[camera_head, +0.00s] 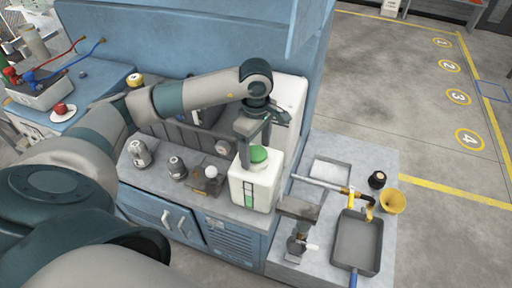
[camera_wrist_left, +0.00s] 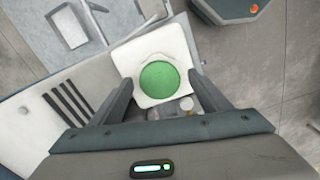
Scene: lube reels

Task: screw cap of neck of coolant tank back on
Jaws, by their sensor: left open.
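The coolant tank (camera_head: 262,188) is a white box with a green level strip, standing upright at the right end of the grey worktop. Its round green cap (camera_head: 259,155) sits at the top of the tank, over the neck, which is hidden. In the left wrist view the cap (camera_wrist_left: 160,80) appears as a green disc on the white tank (camera_wrist_left: 152,52). My left gripper (camera_head: 257,137) is open and points down just above the cap. Its fingers show on either side of the cap in the wrist view, apart from it. My right gripper does not show.
Several metal fittings (camera_head: 178,167) stand on the worktop left of the tank. A lower bench on the right holds a grey tray (camera_head: 357,243), a yellow funnel (camera_head: 393,202) and a black cap (camera_head: 377,180). A blue wall panel (camera_head: 180,45) rises behind.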

